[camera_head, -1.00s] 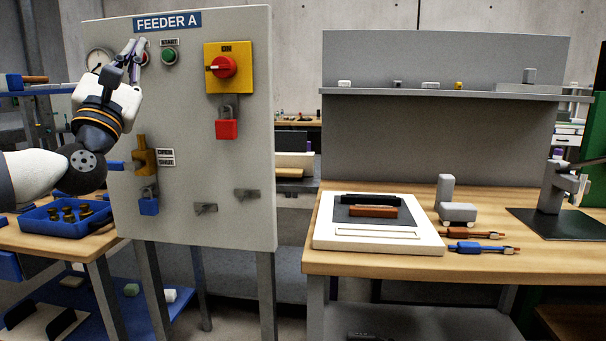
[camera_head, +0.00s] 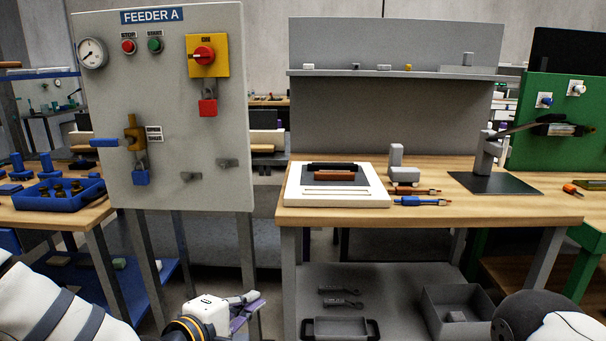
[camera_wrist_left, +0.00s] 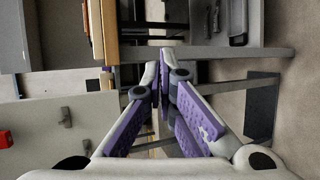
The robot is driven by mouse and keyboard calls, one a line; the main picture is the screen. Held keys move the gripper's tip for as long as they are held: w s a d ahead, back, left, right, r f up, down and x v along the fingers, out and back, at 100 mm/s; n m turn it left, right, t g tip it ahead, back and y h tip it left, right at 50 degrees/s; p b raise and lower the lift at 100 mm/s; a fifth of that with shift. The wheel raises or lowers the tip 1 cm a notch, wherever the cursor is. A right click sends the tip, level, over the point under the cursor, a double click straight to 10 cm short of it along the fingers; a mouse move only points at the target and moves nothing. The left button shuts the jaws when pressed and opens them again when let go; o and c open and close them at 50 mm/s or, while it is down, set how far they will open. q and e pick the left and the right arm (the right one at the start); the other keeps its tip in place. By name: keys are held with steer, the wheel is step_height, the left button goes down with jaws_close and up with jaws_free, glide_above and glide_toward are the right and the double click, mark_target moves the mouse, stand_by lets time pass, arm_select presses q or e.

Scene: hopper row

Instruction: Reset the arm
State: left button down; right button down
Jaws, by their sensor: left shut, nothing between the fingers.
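My left gripper (camera_head: 250,302) is low in front, at the bottom of the head view, below the panel and left of the workbench. In the left wrist view its purple-padded fingers (camera_wrist_left: 164,72) meet at their tips, with nothing between them. My left arm comes in from the bottom left corner. Part of my right arm shows at the bottom right; its gripper is out of view. The FEEDER A panel (camera_head: 200,120) stands apart from my gripper. It carries a red button (camera_head: 128,47), a green button (camera_head: 155,45) and a red rotary switch (camera_head: 204,54) on a yellow plate.
A red padlock (camera_head: 208,107) hangs under the switch, and a blue padlock (camera_head: 141,178) hangs by the brass valve (camera_head: 134,135). The wooden workbench (camera_head: 440,210) is at right, with a grey bin (camera_head: 458,310) on its lower shelf. A blue tray (camera_head: 60,200) sits at left.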

arm_select(q)
steer(key=s+f+m+g+y, duration=0.1)
steer(key=s+f+m+g, duration=0.25)
steer(key=s+f, duration=0.55)
steer(key=s+f+m+g+y, duration=0.1)
steer(key=s+f+m+g, duration=0.25)
steer(key=s+f, duration=0.6)
steer(key=s+a+m+g+y+p, duration=0.1)
steer(key=s+a, duration=0.5)
steer(key=s, duration=0.8)
steer(key=s+a+m+g+y, duration=0.3)
steer(key=s+a+m+g, duration=0.2)
steer(key=s, duration=1)
steer(key=shift+s+a+f+g+p, duration=0.2)
steer(key=shift+a+g+p, duration=0.15)
steer(key=shift+a+g, duration=0.45)
arm_select(e)
steer(key=shift+w+r+t, duration=0.5)
steer(key=shift+w+r, duration=0.6)
steer(key=shift+r, duration=0.1)
arm_select(q)
steer(key=c, duration=2.4)
jaws_free()
steer(key=shift+w+d, duration=0.1)
steer(key=shift+d, duration=0.05)
